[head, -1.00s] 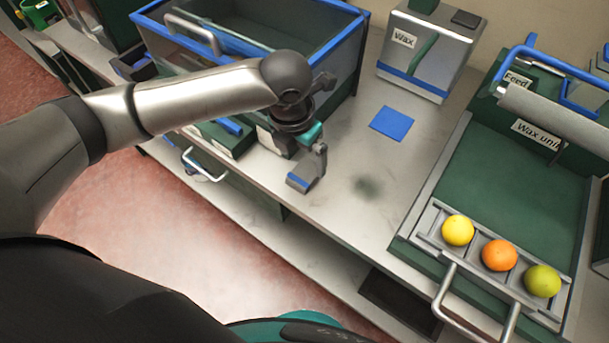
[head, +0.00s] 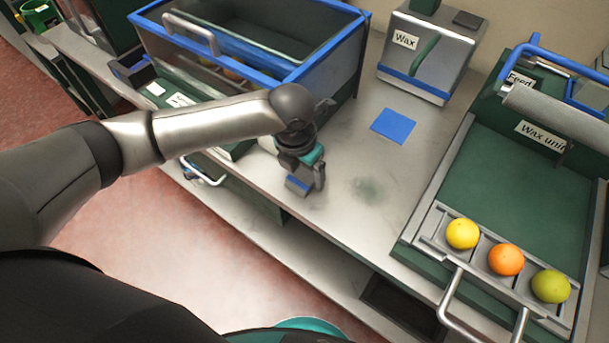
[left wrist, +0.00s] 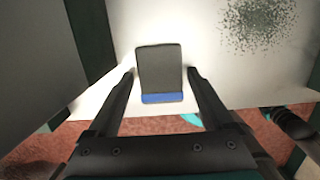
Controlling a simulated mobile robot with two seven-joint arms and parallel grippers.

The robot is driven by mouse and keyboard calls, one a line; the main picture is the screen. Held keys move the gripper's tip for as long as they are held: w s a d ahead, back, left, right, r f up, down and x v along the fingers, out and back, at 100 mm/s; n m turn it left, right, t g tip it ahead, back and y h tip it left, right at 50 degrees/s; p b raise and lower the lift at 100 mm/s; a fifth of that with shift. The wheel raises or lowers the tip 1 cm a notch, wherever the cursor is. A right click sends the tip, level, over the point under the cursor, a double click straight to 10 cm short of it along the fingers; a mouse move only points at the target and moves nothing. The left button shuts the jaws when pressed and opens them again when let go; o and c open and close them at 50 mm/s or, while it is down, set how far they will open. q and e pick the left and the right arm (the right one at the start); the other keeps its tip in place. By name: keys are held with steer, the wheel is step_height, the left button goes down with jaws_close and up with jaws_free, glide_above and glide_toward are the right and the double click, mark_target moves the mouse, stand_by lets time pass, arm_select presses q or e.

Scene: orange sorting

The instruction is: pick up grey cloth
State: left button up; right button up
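The grey cloth (left wrist: 159,70) is a dark grey rectangle with a blue band along its near edge. It lies on the pale bench top close to the front edge. In the head view, its blue-banded end (head: 297,186) shows just below my left gripper (head: 308,175), and the rest is mostly hidden. In the left wrist view, my left gripper (left wrist: 161,76) is open, with one finger on each side of the cloth and a small gap showing at each side. My right gripper is not in view.
A blue square (head: 393,126) lies flat farther back. A dark smudge (head: 369,190) marks the bench beside the gripper. A blue-rimmed bin (head: 345,37) stands behind my arm, a wax box (head: 428,60) at the back, and the wax unit (head: 530,190) with three fruits at right.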

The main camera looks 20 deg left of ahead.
arm_select(q)
steer(key=c, duration=1.1)
steer(key=shift+r, duration=0.15)
step_height(320, 180, up, 28)
steer(key=p, duration=0.6)
steer(key=o, duration=0.8)
steer(key=shift+f, duration=0.2)
steer(key=c, duration=0.6)
